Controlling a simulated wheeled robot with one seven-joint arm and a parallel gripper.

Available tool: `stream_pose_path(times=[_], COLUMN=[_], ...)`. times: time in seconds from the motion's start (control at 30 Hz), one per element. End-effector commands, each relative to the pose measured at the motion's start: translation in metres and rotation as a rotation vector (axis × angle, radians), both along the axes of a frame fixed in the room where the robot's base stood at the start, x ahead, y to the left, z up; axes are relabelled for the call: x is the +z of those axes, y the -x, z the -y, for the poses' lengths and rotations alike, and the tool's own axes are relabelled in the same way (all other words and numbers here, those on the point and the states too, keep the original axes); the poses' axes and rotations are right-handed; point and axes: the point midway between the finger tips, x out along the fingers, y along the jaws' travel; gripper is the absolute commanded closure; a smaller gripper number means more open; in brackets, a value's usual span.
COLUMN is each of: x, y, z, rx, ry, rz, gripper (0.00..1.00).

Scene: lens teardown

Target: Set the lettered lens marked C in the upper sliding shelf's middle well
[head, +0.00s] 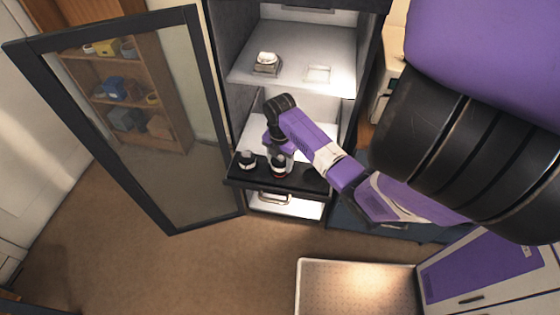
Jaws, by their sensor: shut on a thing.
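A black sliding shelf (236,180) is drawn out of the cabinet. A black lens with a pale top (247,160) stands upright at the shelf's left. A dark lens with a red ring (279,173) is near the middle of the shelf, under my gripper (279,158). My gripper points down and is shut on this red-ringed lens. The lens looks upright; I cannot tell whether its base touches the shelf or sits in a well. A dark round well (313,174) shows empty at the right. No letters can be read.
The cabinet's glass door (150,130) stands open at the left. An upper white shelf (300,50) holds a small item on a dark base (265,63). A handle (274,197) shows below the black shelf. A pale tray (355,290) lies in front; the floor at lower left is clear.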

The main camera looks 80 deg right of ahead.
Motion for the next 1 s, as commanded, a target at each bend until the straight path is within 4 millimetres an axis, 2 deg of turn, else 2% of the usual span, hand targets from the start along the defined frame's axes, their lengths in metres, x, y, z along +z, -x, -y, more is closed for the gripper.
stream_pose_path(times=[0.67,0.7,0.8,0.83,1.0], x=[-0.014,-0.015,-0.014,-0.014,-0.014], y=[0.0,0.0,0.0,0.0,0.0], z=[0.001,0.001,0.001,0.001,0.0], rx=[0.0,0.0,0.0,0.0,0.0], ry=[0.001,0.001,0.001,0.001,0.001], rz=[0.0,0.0,0.0,0.0,0.0], gripper=[0.83,0.41,0.21,0.18,0.18])
